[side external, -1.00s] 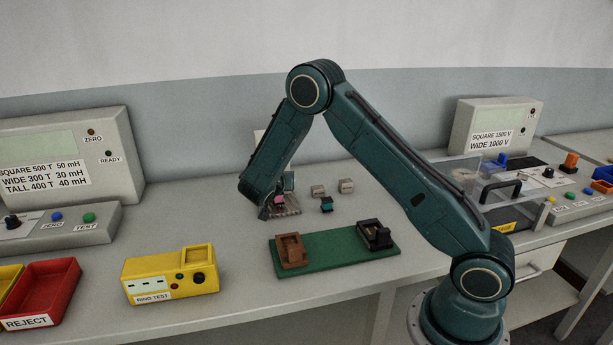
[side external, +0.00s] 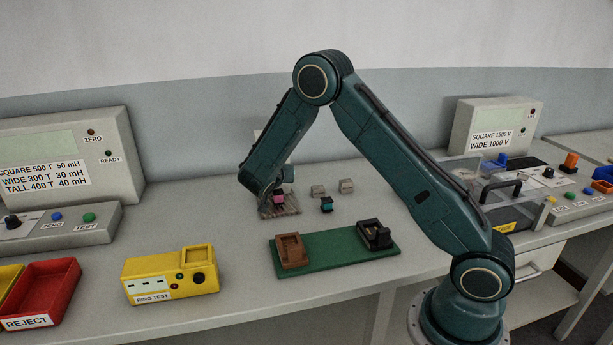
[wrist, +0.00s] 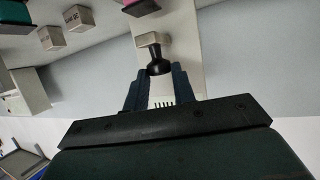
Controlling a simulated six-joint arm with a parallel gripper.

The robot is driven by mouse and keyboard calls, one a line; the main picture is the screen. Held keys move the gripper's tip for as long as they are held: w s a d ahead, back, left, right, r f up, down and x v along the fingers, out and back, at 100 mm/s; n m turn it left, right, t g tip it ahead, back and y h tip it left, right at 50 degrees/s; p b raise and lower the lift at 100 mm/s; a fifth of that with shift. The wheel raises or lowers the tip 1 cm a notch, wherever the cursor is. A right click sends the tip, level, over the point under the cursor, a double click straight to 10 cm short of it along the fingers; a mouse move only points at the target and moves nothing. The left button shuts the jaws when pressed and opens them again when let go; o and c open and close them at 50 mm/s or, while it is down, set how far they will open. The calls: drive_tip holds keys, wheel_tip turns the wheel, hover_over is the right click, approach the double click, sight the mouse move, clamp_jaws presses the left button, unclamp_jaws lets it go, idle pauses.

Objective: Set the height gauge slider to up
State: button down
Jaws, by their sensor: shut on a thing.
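The height gauge shows in the wrist view as a pale upright plate (wrist: 188,30) with short dark scale marks. Its slider has a metal block (wrist: 149,39) and a black knob (wrist: 158,64). My gripper's blue fingers (wrist: 158,80) lie on both sides of the knob and are shut on it. In the side view, a pale edge of the gauge (side external: 258,136) shows behind my forearm; the rest is mostly hidden. My gripper (side external: 270,195) is low there, by a ribbed grey tray (side external: 288,212). The slider's height cannot be read from the side.
A pink-topped part (side external: 280,197) is at the ribbed tray, close to my gripper. A teal-topped part (side external: 326,205) and two grey blocks (side external: 318,190) stand to the right. A green board (side external: 335,255) with brown and black holders lies in front. A yellow ring tester (side external: 170,275) stands front left.

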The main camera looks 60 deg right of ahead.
drive_tip(key=shift+r, duration=0.35)
drive_tip(key=c, duration=1.1)
unclamp_jaws()
drive_tip(key=shift+c, duration=0.2)
drive_tip(key=shift+a, duration=0.1)
drive_tip(key=v, duration=1.3)
drive_tip(key=shift+s+a+r, duration=0.2)
drive_tip(key=shift+r, duration=0.1)
